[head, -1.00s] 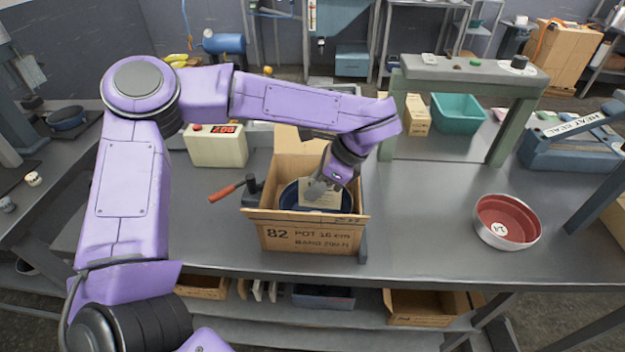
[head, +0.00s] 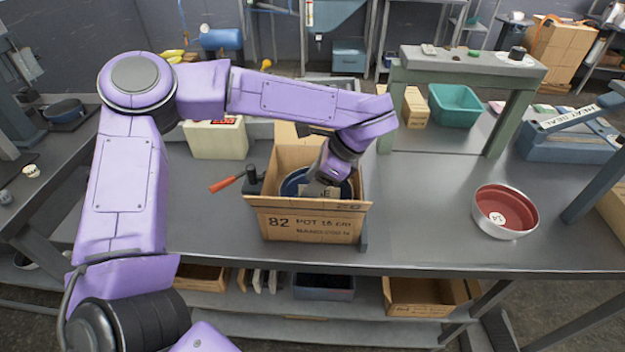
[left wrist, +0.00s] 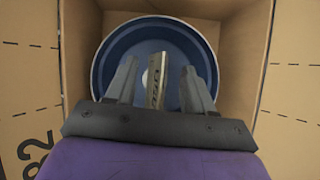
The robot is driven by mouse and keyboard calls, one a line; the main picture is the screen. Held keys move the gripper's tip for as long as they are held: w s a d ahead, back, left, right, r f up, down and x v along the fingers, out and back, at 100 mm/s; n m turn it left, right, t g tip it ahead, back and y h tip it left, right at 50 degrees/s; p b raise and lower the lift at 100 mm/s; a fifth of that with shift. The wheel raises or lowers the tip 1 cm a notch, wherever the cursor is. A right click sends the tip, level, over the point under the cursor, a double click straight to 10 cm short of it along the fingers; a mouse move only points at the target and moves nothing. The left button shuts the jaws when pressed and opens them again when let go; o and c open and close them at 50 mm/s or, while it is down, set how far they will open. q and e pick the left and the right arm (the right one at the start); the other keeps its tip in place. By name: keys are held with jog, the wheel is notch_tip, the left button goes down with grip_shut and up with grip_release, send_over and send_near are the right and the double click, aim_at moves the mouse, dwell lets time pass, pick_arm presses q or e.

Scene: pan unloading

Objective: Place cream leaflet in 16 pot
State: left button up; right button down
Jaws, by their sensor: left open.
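An open cardboard carton (head: 310,222) marked 82 and "POT 16 cm" stands on the bench with a dark blue round pot (head: 291,181) inside. The pot (left wrist: 108,62) also shows from above in the left wrist view. My left gripper (head: 318,190) reaches down into the carton, its fingers over the pot. The cream leaflet (left wrist: 165,82) stands nearly edge-on between the two fingers, with gaps on both sides, within the pot's outline. Only a small part of the leaflet shows in the head view (head: 326,194). My right gripper is not in view.
A red-handled tool (head: 228,183) lies left of the carton. A red bowl (head: 505,212) sits at the right of the bench. A green stand (head: 470,70), a teal bin (head: 457,105) and a heat sealer (head: 568,138) stand behind. The bench between carton and bowl is clear.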

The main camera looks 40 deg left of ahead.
pick_arm(q)
notch_tip(320, 180, up, 7)
jog(key=p, duration=0.4)
jog(key=shift+r, duration=0.1)
dwell(0.3)
